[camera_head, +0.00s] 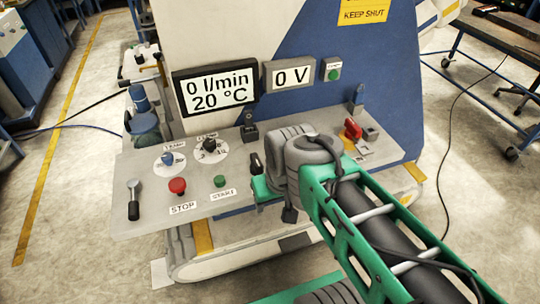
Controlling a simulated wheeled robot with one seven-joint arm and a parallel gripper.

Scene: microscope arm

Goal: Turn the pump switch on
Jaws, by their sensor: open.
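The sloped grey control panel (140,215) stands in front of a white and blue machine. No label that I can read with certainty marks the pump switch. Small switches include a black one (250,131) below the displays, another (357,100) at the back right, and a red-handled one (352,129) at the right. A green button (334,74) sits in a box beside the displays, its label too small to read. My gripper (268,188) is over the panel's middle, right of the green START button (220,181), largely hidden by my arm. No held object shows.
A red STOP button (177,186), two dial knobs (210,145) (168,158) and a lever (133,200) occupy the panel's left. The displays (215,87) (290,74) read 0 l/min, 20 °C and 0 V. Open floor lies left and right.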

